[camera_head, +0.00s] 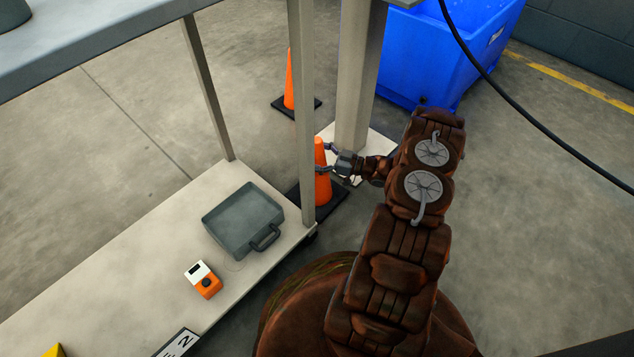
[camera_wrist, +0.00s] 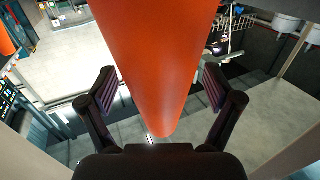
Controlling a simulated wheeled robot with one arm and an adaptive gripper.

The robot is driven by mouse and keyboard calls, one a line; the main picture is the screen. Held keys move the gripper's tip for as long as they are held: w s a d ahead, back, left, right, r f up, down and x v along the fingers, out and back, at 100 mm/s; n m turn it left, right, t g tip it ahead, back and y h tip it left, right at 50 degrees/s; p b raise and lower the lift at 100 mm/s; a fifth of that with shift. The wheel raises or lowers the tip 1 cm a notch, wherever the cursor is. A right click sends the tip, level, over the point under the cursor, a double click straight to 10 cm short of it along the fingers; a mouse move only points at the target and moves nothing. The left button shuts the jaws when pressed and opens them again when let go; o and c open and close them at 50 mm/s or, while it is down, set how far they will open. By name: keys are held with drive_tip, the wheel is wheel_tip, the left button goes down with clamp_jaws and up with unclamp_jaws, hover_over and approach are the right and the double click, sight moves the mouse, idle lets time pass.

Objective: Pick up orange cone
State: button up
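An orange cone (camera_head: 321,187) on a dark square base stands upright on the floor, partly hidden behind a shelf post. My gripper (camera_head: 325,158) is at its upper part, with one finger on each side. In the wrist view, the cone (camera_wrist: 160,60) fills the middle between the two fingers. Gaps show between the finger pads and the cone, so the gripper looks open around it. A second orange cone (camera_head: 289,88) stands farther back on its own dark base.
A pale shelf post (camera_head: 303,110) stands close on the left of the near cone. A thick column (camera_head: 354,90) rises just behind it. A low shelf (camera_head: 120,255) holds a grey case (camera_head: 240,218) and an orange-white device (camera_head: 203,280). A blue bin (camera_head: 430,65) stands behind. Floor at right is clear.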

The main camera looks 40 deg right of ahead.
clamp_jaws()
idle(0.6)
drive_tip(key=shift+r, duration=0.1)
